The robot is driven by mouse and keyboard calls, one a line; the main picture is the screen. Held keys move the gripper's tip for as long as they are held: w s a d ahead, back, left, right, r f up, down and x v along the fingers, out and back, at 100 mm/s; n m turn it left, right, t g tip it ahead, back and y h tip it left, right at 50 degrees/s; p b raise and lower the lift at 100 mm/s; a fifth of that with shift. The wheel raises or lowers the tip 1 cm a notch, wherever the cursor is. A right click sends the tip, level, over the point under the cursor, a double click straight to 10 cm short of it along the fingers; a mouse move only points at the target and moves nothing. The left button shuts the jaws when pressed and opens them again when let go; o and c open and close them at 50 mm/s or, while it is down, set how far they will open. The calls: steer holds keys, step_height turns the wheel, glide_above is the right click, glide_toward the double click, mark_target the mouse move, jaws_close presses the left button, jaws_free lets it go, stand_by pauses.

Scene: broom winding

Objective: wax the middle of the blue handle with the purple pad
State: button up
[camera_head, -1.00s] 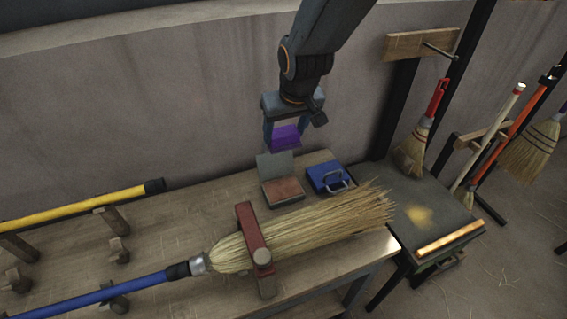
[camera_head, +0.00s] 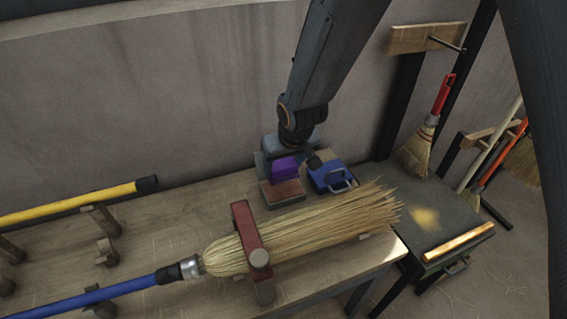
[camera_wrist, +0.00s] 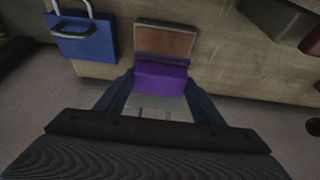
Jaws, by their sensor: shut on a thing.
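My gripper (camera_head: 284,158) is shut on the purple pad (camera_head: 286,168), at the open tin of reddish-brown wax (camera_head: 284,193) on the bench. The pad is low at the tin's back edge; I cannot tell whether it touches the wax. In the wrist view the pad (camera_wrist: 160,82) sits between the fingers, with the brown wax surface (camera_wrist: 165,42) just beyond it. The blue handle (camera_head: 110,292) lies at the lower left, joined by a metal ferrule to a straw broom head. Its left end is out of frame.
A red clamp (camera_head: 247,238) crosses the broom straw (camera_head: 320,228). A blue box with a handle (camera_head: 330,178) stands right of the tin. A yellow handle (camera_head: 70,207) rests on wooden supports at the left. Brooms hang at the right.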

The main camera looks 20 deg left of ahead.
mark_target(285, 176)
steer(key=shift+f+b, duration=2.4)
steer(key=shift+b, duration=0.35)
steer(key=shift+f+b, duration=0.6)
steer(key=shift+b, duration=0.1)
stand_by(0.4)
step_height(285, 176, up, 7)
steer(key=p, duration=0.8)
steer(key=shift+r+p, duration=0.1)
steer(key=shift+p, duration=0.2)
stand_by(0.6)
